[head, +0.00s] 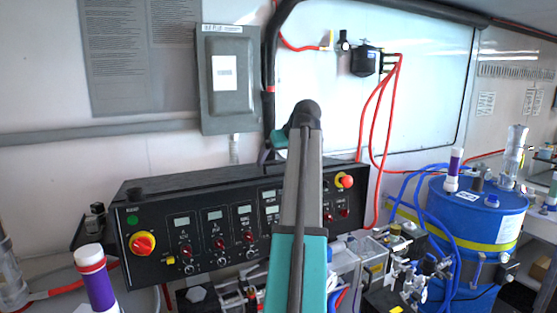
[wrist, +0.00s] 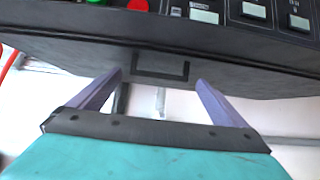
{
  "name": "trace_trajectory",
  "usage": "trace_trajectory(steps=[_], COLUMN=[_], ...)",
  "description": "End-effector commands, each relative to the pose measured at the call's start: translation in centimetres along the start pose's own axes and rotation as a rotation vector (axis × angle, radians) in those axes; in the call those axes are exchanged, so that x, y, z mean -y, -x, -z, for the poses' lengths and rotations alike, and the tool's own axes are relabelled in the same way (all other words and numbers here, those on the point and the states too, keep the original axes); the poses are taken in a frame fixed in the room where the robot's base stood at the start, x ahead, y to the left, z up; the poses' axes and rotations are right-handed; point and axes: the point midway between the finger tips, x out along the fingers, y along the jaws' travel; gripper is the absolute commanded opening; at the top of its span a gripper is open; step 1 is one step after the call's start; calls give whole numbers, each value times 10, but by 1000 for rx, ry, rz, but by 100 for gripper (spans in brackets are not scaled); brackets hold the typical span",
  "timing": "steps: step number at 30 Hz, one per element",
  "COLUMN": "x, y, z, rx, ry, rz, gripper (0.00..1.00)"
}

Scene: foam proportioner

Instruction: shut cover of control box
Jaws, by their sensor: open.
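The black control box (head: 150,215) stands below the wall, its front full of knobs, switches and small displays. Its dark top (head: 200,178) shows as a narrow strip; I cannot make out a separate raised cover. In the wrist view, a broad dark face of the box (wrist: 60,62), with a rectangular outline on it, lies beyond my gripper (wrist: 159,77). The two purple fingers are wide apart with nothing held between them. Whether a fingertip touches the box is unclear. In the head view, my arm covers part of the panel and mostly hides the gripper.
A grey wall box (head: 229,78) with a white label hangs above and looks shut. A thick black cable runs beside it. Blue drum (head: 475,225), hoses and fittings crowd the right. A purple-banded cylinder (head: 97,285) stands at the lower left.

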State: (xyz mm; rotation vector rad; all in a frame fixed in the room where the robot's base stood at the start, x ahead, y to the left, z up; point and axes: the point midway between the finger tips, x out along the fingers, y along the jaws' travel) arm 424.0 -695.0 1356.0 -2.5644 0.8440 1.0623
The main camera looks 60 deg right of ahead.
Motion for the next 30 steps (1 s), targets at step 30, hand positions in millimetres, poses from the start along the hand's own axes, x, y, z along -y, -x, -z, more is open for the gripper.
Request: trace_trajectory(steps=[30], x=[0], y=[113], z=[0], rx=[-1], ry=[0], rz=[-1], gripper=[97])
